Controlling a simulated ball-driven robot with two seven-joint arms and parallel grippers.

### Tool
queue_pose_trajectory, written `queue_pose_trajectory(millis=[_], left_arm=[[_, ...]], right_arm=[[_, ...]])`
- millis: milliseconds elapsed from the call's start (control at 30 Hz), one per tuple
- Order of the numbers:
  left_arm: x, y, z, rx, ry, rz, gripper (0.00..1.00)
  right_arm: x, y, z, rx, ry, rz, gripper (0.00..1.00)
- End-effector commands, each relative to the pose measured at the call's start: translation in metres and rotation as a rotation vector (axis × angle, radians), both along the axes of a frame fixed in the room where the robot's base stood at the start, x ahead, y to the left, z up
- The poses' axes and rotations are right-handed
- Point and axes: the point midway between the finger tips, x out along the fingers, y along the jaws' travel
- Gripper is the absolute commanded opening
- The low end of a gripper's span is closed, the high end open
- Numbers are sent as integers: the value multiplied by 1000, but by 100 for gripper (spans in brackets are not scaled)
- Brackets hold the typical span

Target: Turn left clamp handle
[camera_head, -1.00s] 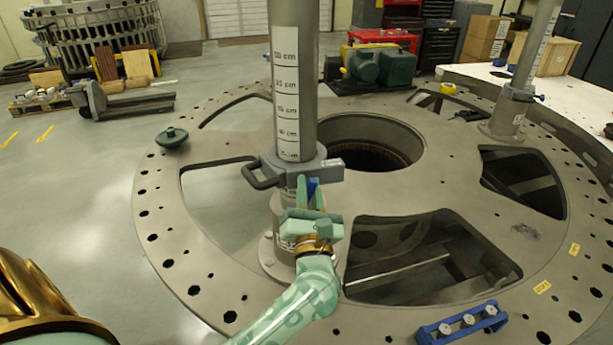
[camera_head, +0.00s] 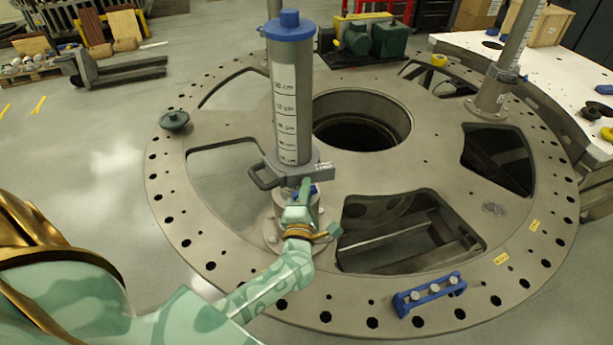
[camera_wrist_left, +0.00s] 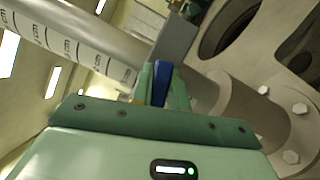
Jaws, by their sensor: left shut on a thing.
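The left clamp (camera_head: 290,170) is a grey collar with a loop handle on its left side, around the left grey post (camera_head: 287,100) with cm marks and a blue cap. Its blue clamp handle (camera_head: 313,189) shows just below the collar on the near side. In the left wrist view the blue handle (camera_wrist_left: 161,84) stands between the green fingers. My left gripper (camera_head: 305,188) is shut on it, and the fingers hide part of it. My right gripper is not in view.
The round turret plate (camera_head: 225,230) has large cut-outs and a central hole. A second post (camera_head: 510,60) with a clamp stands at the right. A blue bracket with bolts (camera_head: 430,293) and a green knob (camera_head: 174,120) lie on the plate. A white table (camera_head: 560,70) is at the right.

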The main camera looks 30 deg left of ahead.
Motion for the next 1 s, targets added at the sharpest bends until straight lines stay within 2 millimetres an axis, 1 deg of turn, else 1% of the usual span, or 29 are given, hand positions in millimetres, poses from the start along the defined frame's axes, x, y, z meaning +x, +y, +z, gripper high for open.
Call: queue_pose_trajectory(millis=[33, 100, 300, 400, 600, 1000], left_arm=[[1, 0, 8, 23, 22, 0, 0], [1, 0, 7, 58, 58, 1, 0], [1, 0, 5, 137, 135, 1, 0], [1, 0, 3, 163, 161, 0, 0], [1, 0, 1, 192, 190, 1, 0], [2, 0, 0, 201, 197, 1, 0]], right_arm=[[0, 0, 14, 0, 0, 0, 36], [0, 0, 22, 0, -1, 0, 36], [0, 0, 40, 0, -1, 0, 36], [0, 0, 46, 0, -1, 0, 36], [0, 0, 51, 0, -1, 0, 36], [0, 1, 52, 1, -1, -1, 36]])
